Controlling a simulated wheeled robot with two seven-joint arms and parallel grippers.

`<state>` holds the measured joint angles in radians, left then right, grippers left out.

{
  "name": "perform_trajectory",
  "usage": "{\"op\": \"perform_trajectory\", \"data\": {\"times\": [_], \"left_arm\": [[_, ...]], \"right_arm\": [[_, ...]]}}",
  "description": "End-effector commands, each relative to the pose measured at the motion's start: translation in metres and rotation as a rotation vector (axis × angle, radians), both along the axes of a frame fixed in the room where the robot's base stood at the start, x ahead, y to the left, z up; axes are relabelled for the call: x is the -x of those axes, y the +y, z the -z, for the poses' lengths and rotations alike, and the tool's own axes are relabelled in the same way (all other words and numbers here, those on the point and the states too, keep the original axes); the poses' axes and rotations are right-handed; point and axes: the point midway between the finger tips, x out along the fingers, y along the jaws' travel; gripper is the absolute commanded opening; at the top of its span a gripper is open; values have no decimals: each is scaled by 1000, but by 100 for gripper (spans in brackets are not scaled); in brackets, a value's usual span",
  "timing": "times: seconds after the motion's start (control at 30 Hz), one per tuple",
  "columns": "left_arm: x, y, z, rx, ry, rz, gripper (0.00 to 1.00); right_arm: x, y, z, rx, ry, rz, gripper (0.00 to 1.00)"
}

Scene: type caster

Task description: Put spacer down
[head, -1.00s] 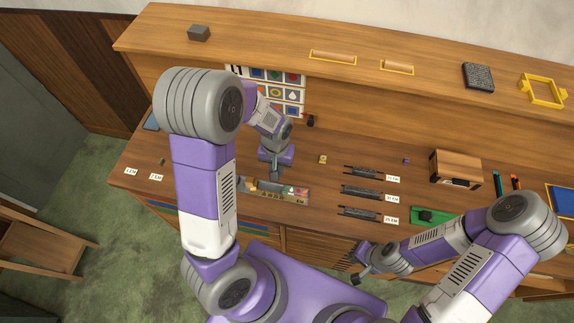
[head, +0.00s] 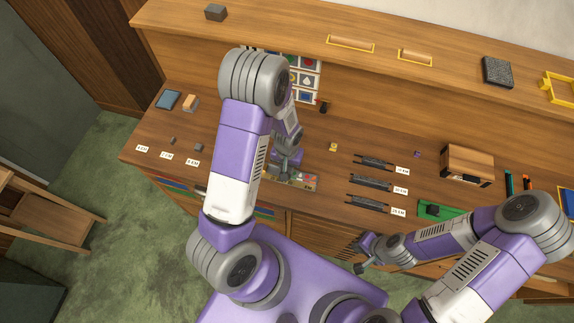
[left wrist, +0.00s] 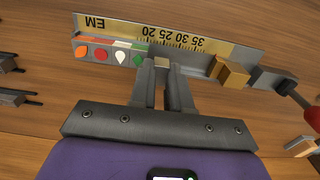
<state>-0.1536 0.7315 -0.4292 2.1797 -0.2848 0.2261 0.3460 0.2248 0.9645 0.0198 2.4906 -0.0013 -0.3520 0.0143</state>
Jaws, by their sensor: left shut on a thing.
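My left gripper (left wrist: 163,88) is shut on a small tan-topped spacer (left wrist: 162,63), seen between its fingertips in the left wrist view. The fingertips are at the channel of the composing stick (left wrist: 195,32), which has a yellow EM scale. The spacer is beside the sorts with orange, red, white and green marks. I cannot tell if it touches the stick's floor. In the head view the left gripper (head: 287,165) covers part of the stick (head: 307,184). My right gripper (head: 363,254) is at the table's front edge, away from the stick; its finger gap is unclear.
Small grey pieces (head: 198,147) lie by EM labels at left. Dark bars (head: 371,182) lie right of the stick. A yellow block (head: 333,147) lies behind it.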

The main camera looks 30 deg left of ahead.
Motion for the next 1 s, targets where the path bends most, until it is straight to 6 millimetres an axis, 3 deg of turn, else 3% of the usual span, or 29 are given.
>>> {"op": "perform_trajectory", "data": {"times": [0.5, 0.53, 0.67, 1.0], "left_arm": [[1, 0, 13, 0, 1, 1, 0], [1, 0, 13, 0, 2, 1, 22], [1, -1, 13, 1, 4, 2, 42], [2, -4, 14, 4, 6, 7, 43]], "right_arm": [[0, 0, 12, 0, 0, 0, 0], [0, 0, 12, 0, 0, 0, 0], [0, 0, 12, 0, 0, 0, 0], [0, 0, 13, 0, 0, 0, 0]]}}
